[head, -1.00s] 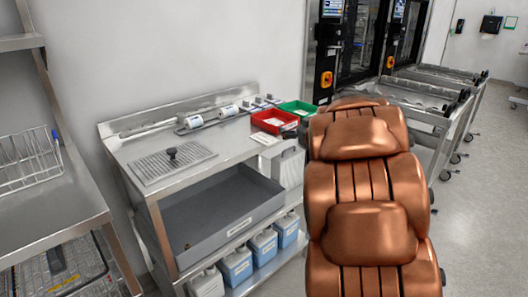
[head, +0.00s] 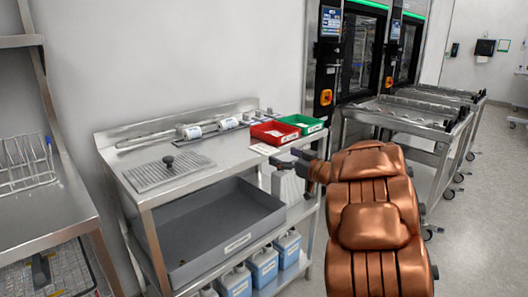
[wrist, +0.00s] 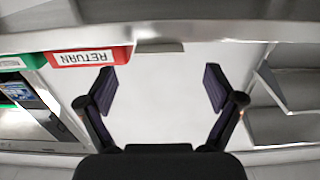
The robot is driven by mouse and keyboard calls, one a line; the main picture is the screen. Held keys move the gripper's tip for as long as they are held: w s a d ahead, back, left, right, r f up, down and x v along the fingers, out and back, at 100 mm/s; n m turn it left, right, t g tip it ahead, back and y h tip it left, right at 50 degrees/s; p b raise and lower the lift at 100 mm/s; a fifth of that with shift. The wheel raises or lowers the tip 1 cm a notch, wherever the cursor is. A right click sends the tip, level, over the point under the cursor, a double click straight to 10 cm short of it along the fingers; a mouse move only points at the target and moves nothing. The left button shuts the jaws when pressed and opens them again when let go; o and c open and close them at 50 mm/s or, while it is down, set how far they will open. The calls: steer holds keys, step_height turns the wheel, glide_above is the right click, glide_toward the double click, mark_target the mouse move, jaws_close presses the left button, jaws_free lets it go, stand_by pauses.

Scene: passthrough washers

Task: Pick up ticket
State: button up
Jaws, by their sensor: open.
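A small white card (head: 265,149), which looks like the ticket, lies flat at the front edge of the steel counter (head: 205,170), beside the red tray. White slips (head: 275,133) also show inside the red tray; I cannot tell if they are tickets too. My gripper (head: 291,158) is open just off the counter's front edge, right of the card and apart from it. In the wrist view my open, empty fingers (wrist: 159,85) point toward the counter edge. There a pale card edge (wrist: 160,46) shows roughly centred between and beyond them.
The red tray (wrist: 90,57), marked RETURN, and a green tray (head: 300,122) stand next to the card. White bottles (head: 190,132) and a drain grate (head: 168,172) are on the counter. A grey bin (head: 215,240) sits below. Steel carts (head: 400,112) stand at the right.

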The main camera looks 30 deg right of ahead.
mark_target(269, 152)
steer(key=x, duration=0.3)
steer(key=shift+w+f+b, duration=0.35)
steer(key=shift+f+b, duration=0.05)
steer(key=shift+w+a+r, duration=0.1)
steer(key=shift+w, duration=0.25)
steer(key=c, duration=0.8)
